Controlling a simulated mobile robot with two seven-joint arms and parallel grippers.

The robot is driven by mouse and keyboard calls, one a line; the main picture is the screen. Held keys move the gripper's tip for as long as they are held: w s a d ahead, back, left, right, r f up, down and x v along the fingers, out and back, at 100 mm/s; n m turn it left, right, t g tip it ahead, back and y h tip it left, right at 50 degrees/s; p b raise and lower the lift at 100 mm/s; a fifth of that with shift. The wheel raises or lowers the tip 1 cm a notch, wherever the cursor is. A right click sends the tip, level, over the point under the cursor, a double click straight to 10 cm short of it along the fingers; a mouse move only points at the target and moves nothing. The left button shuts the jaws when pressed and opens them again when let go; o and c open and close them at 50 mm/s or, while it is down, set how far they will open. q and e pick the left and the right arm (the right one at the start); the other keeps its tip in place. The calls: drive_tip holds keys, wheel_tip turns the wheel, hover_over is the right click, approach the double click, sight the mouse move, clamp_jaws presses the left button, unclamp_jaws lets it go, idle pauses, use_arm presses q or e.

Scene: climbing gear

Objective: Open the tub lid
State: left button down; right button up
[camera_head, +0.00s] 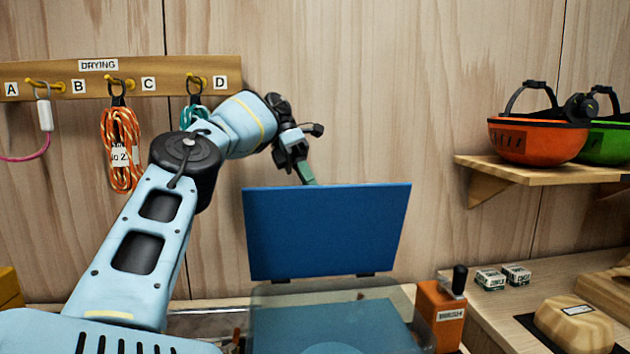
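The blue tub lid (326,235) stands raised, close to upright, with two dark hinge pieces along its lower edge. The tub (400,297) is below it, with see-through walls and a blue-teal surface showing inside. My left arm comes in from the left, and my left gripper (304,172) is at the top edge of the lid, seemingly behind it. The lid hides part of its fingertips, so I cannot tell whether they touch the lid or are open or shut. My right gripper is not in view.
An orange box with a black handle (440,318) stands right of the tub. Helmets (537,138) sit on a wall shelf (545,174) at right. Small boxes (490,279) and a tan block (573,325) lie on the right counter. Ropes (122,150) hang from a rack (170,78) at left.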

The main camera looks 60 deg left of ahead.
use_arm(q)
drive_tip(key=shift+a+f, duration=0.25)
drive_tip(key=shift+f, duration=0.6)
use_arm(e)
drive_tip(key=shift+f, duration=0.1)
use_arm(q)
drive_tip(key=c, duration=1.9)
unclamp_jaws()
drive_tip(key=o, duration=0.4)
drive_tip(key=shift+w+a+f, duration=0.1)
drive_tip(key=shift+w+a, duration=0.05)
drive_tip(key=shift+a, duration=0.05)
drive_tip(key=shift+r, duration=0.3)
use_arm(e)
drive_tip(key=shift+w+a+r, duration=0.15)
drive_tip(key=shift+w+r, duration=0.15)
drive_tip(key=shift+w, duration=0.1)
use_arm(q)
drive_tip(key=shift+r, duration=0.1)
